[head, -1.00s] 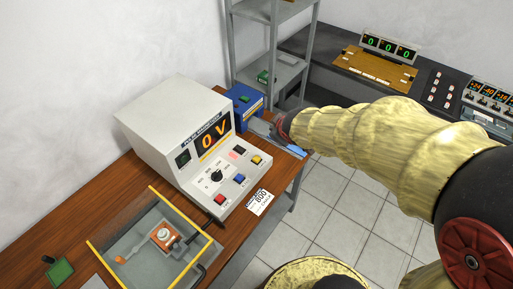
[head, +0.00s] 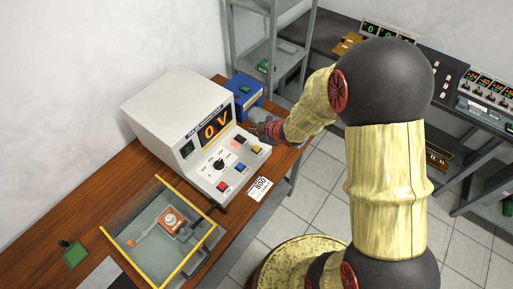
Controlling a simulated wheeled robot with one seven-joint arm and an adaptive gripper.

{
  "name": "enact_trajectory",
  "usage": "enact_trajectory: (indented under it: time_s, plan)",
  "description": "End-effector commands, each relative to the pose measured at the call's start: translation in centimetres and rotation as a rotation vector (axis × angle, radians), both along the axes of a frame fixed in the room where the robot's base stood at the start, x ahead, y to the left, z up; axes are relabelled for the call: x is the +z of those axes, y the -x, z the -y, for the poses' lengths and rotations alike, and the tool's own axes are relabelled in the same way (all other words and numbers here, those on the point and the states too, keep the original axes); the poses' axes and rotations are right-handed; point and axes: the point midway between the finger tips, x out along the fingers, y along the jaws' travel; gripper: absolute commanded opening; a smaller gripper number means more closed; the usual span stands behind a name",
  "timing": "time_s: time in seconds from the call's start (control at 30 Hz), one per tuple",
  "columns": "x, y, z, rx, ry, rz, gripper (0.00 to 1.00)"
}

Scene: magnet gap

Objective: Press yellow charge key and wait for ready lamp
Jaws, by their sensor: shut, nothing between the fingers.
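The yellow charge key (head: 258,149) is on the sloped front panel of the white charger box (head: 178,100), at its right end. The box's orange display (head: 213,130) reads 0 V. My gripper (head: 252,128) is shut and empty, just behind and above the yellow key. I cannot see contact between them.
A card marked 800 (head: 259,187) lies at the table's front edge. A yellow-framed clear enclosure (head: 160,232) stands at front left, with an orange-and-white device (head: 174,222) inside. A blue box (head: 245,92) stands behind my gripper, and a grey shelf rack (head: 262,45) beyond.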

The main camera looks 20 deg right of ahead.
Motion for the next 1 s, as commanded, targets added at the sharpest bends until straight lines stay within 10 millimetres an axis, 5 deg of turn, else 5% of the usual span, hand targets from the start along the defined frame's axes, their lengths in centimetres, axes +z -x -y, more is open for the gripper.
enact_trajectory:
  time_s: [0.6,1.0]
  plan:
    - [-7.3,0.0,0.0,-0.001,0.000,-0.001,0.00]
    - [-8.4,0.0,0.0,-0.001,0.000,0.001,0.00]
